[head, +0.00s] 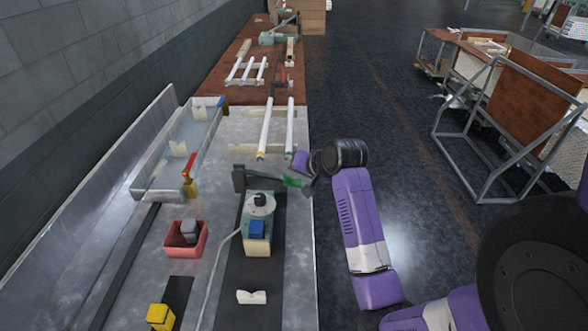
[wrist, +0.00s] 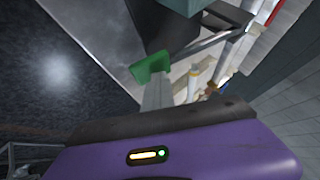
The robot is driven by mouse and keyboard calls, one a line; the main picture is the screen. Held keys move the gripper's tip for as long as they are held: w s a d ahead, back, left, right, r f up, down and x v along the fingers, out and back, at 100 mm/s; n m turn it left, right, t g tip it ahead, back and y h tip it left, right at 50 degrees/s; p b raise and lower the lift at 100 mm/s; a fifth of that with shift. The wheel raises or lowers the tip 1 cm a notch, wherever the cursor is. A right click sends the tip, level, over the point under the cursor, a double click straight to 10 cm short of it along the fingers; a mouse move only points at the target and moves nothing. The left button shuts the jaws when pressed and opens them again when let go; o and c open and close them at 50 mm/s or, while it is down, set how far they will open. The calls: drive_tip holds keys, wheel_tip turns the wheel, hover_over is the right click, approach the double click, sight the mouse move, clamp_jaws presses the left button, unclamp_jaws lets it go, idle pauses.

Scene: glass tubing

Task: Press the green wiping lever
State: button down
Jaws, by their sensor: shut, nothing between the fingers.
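My gripper (head: 300,170) is right at the lever, at the table's right edge. In the wrist view the green lever (wrist: 151,67) lies just beyond the tip of my shut gripper (wrist: 157,85). The fingers hold nothing. Whether the fingertips touch the lever, I cannot tell.
Two glass tubes (head: 266,128) lie lengthwise behind the device. A red bin (head: 187,239) with a grey block, a metal tray (head: 160,188) and a yellow block (head: 160,316) stand to the left. The dark floor (head: 385,130) right of the table is open.

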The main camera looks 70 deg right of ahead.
idle(0.5)
drive_tip(key=shift+r+p, duration=2.75)
drive_tip(key=shift+p, duration=0.15)
wheel_tip(320, 180, up, 5)
drive_tip(key=p, duration=0.3)
drive_tip(key=shift+p, duration=0.3)
